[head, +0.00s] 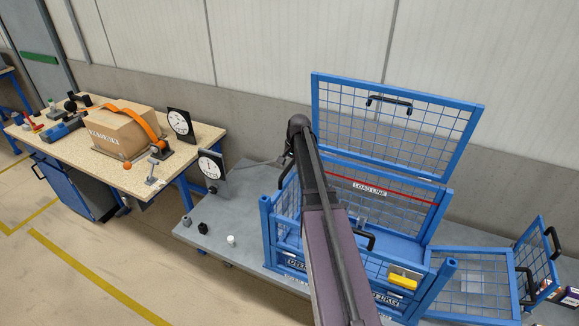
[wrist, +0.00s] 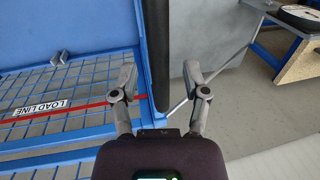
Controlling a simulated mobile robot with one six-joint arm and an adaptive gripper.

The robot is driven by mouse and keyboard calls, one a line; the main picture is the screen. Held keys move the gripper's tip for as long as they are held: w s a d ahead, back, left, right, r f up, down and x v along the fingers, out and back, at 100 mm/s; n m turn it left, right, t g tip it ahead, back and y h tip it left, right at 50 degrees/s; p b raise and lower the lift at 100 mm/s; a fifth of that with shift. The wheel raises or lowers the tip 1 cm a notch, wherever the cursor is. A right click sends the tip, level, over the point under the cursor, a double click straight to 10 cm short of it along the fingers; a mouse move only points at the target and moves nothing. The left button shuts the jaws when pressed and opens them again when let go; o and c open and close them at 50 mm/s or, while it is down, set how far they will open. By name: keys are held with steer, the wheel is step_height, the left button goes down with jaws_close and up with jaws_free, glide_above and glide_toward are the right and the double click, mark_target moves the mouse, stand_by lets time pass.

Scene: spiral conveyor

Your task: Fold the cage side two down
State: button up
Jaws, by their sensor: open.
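The blue mesh cage (head: 268,235) stands on a grey table in the head view. Its mesh lid (head: 395,125) is raised upright at the back. One mesh side (head: 470,285) lies folded flat at the right. The left side (head: 287,205) still stands, partly hidden by my arm. In the wrist view my gripper (wrist: 160,76) is open, with a black bar (wrist: 158,45), apparently a cage handle, between its fingers. I cannot tell whether the fingers touch it. A blue cage panel (wrist: 85,30) lies left of the bar. My gripper is largely hidden in the head view.
A red load line (head: 385,189) runs across the cage's back. A smaller mesh panel (head: 540,255) with a black handle stands at the far right. Two dials (head: 180,122) and a workbench with a cardboard box (head: 120,130) are at the left. Small parts stand on the grey table (head: 215,228).

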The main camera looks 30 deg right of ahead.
jaws_close()
steer(key=shift+w, duration=0.15)
